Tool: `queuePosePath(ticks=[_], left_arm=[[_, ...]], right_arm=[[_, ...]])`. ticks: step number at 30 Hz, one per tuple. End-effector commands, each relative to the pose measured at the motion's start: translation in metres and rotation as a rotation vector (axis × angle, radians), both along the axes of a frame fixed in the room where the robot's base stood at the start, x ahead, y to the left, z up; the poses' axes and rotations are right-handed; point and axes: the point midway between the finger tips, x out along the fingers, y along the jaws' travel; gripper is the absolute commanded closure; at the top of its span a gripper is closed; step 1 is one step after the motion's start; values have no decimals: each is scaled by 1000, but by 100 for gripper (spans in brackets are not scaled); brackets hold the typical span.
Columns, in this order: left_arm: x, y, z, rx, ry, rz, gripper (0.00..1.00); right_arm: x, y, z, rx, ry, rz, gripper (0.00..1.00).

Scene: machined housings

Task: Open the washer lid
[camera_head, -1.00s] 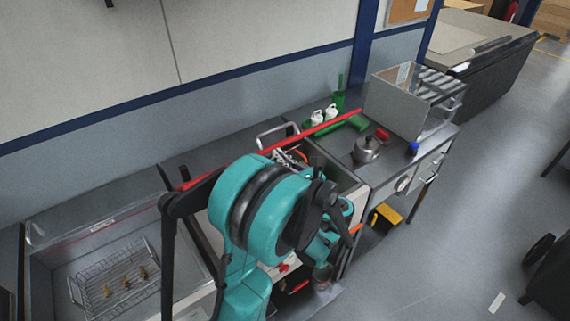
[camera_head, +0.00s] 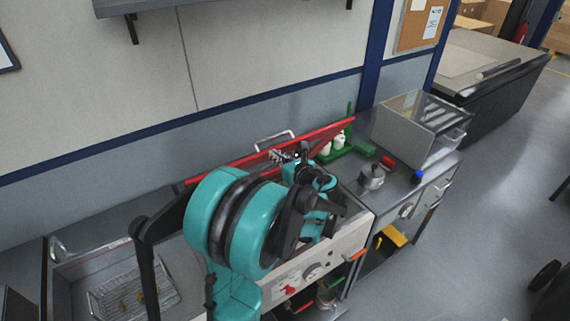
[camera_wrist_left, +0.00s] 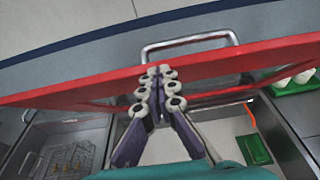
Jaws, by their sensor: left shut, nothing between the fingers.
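The washer lid (camera_head: 270,152) is a wide panel with a red edge, standing raised and tilted over the washer's opening. It crosses the whole left wrist view (camera_wrist_left: 225,66) as a red band, with a metal bar handle (camera_wrist_left: 165,47) showing above it. My left gripper (camera_wrist_left: 158,76) is shut and empty, its fingertips at the lid's red lower side; I cannot tell if they touch. In the head view the left gripper (camera_head: 298,157) is partly hidden by my teal arm, which also covers much of the washer (camera_head: 340,245). My right gripper is not in view.
White bottles (camera_head: 340,142) stand in a green tray near the lid's right end. A wire basket (camera_head: 168,297) lies in the basin at left.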

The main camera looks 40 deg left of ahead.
Motion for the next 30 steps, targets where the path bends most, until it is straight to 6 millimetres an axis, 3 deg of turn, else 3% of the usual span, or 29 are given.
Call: queuePosePath(ticks=[1, 6, 15, 21, 30], left_arm=[[2, 15, 20, -31, 8, 6, 100], [14, 58, 45, -143, 40, 6, 100], [37, 133, 71, -301, 87, 3, 100], [47, 163, 77, -296, 87, 0, 100], [51, 176, 80, -297, 86, 1, 100]], right_arm=[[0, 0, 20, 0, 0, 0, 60], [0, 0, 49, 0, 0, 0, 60], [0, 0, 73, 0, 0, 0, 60], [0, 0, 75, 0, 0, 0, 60], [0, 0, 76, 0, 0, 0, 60]])
